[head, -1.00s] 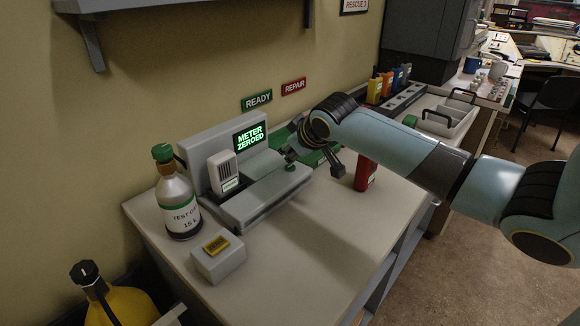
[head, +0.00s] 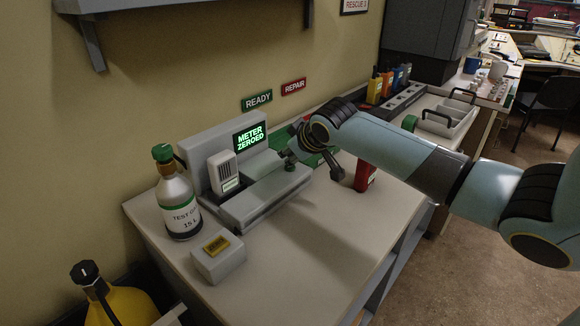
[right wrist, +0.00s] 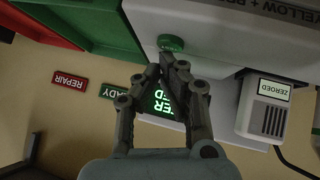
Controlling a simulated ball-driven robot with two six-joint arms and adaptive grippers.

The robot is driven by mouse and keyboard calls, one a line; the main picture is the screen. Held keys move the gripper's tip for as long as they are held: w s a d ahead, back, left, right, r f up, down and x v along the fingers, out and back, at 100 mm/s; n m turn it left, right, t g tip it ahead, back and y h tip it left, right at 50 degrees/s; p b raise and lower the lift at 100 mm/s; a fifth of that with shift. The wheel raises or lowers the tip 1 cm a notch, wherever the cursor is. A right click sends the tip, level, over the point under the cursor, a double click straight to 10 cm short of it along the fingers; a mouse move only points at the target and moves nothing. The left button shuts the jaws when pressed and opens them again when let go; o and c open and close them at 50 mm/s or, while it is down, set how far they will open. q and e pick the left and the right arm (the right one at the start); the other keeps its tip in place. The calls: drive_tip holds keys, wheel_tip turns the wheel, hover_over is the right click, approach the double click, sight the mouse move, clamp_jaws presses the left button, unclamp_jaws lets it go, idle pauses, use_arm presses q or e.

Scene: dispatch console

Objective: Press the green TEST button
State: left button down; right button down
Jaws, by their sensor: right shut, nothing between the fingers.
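The grey test station (head: 262,201) stands on the bench with a lit screen (head: 250,137) reading METER ZEROED. A pale meter (head: 224,172) sits in it, and its label reads ZEROED in the right wrist view (right wrist: 264,106). The round green button (right wrist: 171,43) is on the station's grey face in the right wrist view. My right gripper (right wrist: 168,58) is shut and empty, its tips just beside the button in that picture; whether they touch it I cannot tell. In the head view the right gripper (head: 288,164) is at the station's right end and hides the button. My left gripper is not in view.
A TEST GAS bottle (head: 180,205) stands left of the station, with a small grey box (head: 218,258) in front. A red item (head: 365,176) stands behind my right wrist. READY (head: 257,100) and REPAIR (head: 293,87) signs hang above. The front bench top is clear.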

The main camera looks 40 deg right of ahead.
sight(291, 167)
drive_tip(key=shift+f, duration=0.45)
idle(0.6)
drive_tip(key=shift+r+p, duration=0.85)
drive_tip(key=shift+p, duration=0.1)
wheel_tip(291, 167, up, 5)
drive_tip(key=p, duration=0.5)
drive_tip(key=shift+r+p, duration=0.1)
drive_tip(key=shift+p, duration=0.2)
drive_tip(key=shift+f, duration=0.2)
idle(0.4)
